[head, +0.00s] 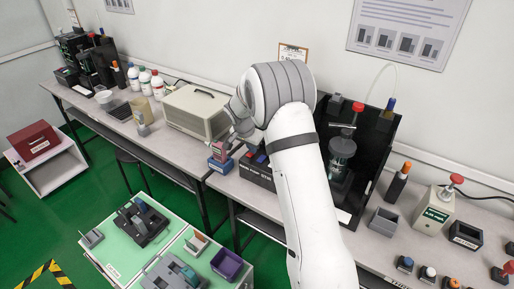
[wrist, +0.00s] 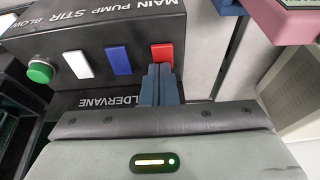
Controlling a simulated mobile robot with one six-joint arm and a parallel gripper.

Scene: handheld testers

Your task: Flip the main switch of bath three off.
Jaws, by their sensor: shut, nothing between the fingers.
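A dark control box (wrist: 100,45) fills the upper left of the wrist view, its lettering upside down. It carries a red switch (wrist: 162,53) by the word MAIN, a blue one (wrist: 118,61) by PUMP, a white one (wrist: 77,65) by STIR and a green round knob (wrist: 40,72). My gripper (wrist: 160,70) is shut and empty. Its blue-grey fingertips are at the red switch's near edge and overlap it in view; contact cannot be told. In the head view the box (head: 256,174) is partly behind my arm. No bath number is readable.
A pink and blue handheld device (head: 220,155) stands just left of the box. A black open-fronted cabinet with a glass vessel (head: 342,152) is to the right. A beige case (head: 197,110) is on the bench to the left. A green-topped table (head: 120,258) is in front.

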